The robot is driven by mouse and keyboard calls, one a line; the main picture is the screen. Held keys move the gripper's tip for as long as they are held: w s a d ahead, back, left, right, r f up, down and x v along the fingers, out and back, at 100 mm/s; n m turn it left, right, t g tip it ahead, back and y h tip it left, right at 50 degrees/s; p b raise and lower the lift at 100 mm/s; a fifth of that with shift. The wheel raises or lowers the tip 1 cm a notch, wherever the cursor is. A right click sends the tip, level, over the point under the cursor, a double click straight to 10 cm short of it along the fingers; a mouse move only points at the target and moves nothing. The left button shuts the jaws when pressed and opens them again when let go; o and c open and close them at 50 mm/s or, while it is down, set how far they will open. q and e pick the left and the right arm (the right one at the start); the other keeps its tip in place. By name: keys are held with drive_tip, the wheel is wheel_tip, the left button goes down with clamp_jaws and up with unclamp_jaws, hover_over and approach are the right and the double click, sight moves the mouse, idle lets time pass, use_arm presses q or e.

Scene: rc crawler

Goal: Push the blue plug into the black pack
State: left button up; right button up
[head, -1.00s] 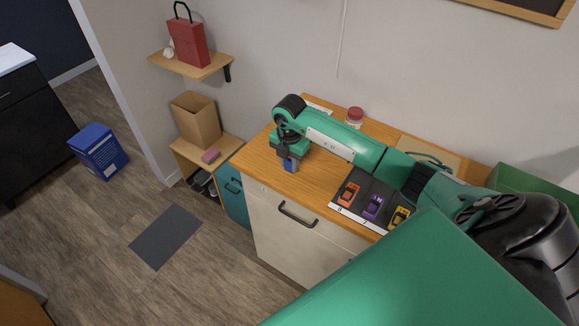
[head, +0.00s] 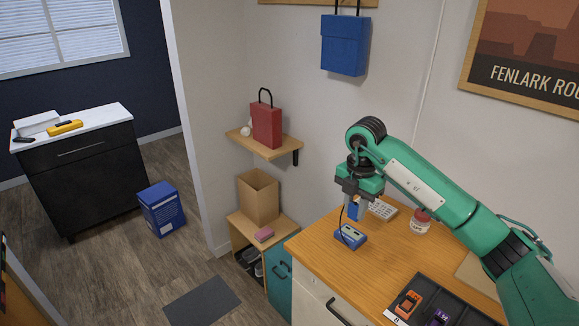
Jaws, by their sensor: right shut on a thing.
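My right gripper (head: 355,209) is above the wooden counter (head: 390,255), near its left end, pointing down. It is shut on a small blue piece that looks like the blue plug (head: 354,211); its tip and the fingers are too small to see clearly. A thin dark cable (head: 341,217) runs down beside the gripper to a blue box with a light face (head: 350,236), which lies on the counter just below. I cannot make out a black pack for certain. My left gripper is not in view.
A white keypad-like object (head: 381,208) and a red-lidded jar (head: 422,217) stand behind and right of the gripper. A dark tray (head: 462,312) at the front right holds an orange toy car (head: 408,303) and a purple one (head: 439,318). The counter's middle is clear.

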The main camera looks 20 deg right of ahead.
drive_tip(key=s+a+f+m, duration=0.5)
drive_tip(key=s+a+m, duration=0.1)
drive_tip(key=m, duration=0.5)
drive_tip(key=s+a+f+m, duration=0.5)
drive_tip(key=s+a+m, duration=0.2)
drive_tip(key=a+m, duration=0.2)
drive_tip(key=shift+s+f+m, duration=0.15)
drive_tip(key=shift+f+m, duration=0.15)
drive_tip(key=shift+m, duration=0.9)
drive_tip(key=shift+s+d, duration=0.1)
drive_tip(key=shift+d, duration=0.05)
